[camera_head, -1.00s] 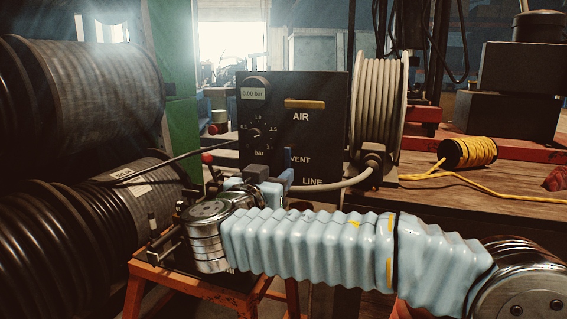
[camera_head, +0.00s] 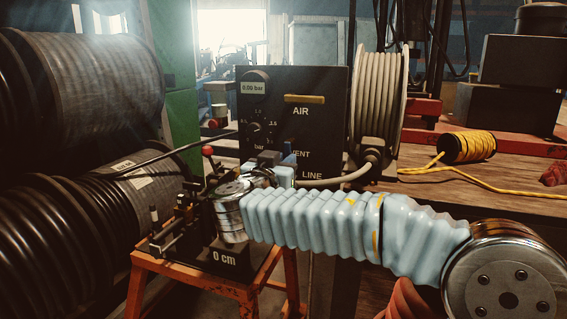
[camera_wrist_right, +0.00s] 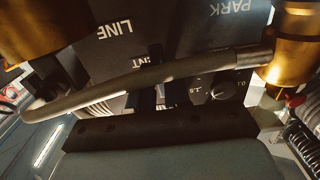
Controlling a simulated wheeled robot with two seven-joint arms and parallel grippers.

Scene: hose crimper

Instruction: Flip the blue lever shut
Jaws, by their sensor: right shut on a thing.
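The blue lever (camera_head: 289,156) shows as a small blue piece at the lower front of the dark AIR panel (camera_head: 320,125), beside the VENT and LINE lettering. My right gripper (camera_head: 278,159) is at the lever, with its dark fingers in front of the panel, and is shut on it. In the right wrist view the fingers (camera_wrist_right: 160,92) reach toward the panel, and the lever between them is dark and hard to make out. The lever's pivot is hidden. My left gripper is out of view.
A grey hose (camera_head: 345,179) runs from a fitting below the hose reel (camera_head: 380,95) past my right gripper. A crimper with a red-knobbed handle (camera_head: 208,151) stands on an orange stand (camera_head: 190,275) under my wrist. Yellow rope (camera_head: 467,149) lies on the bench at right.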

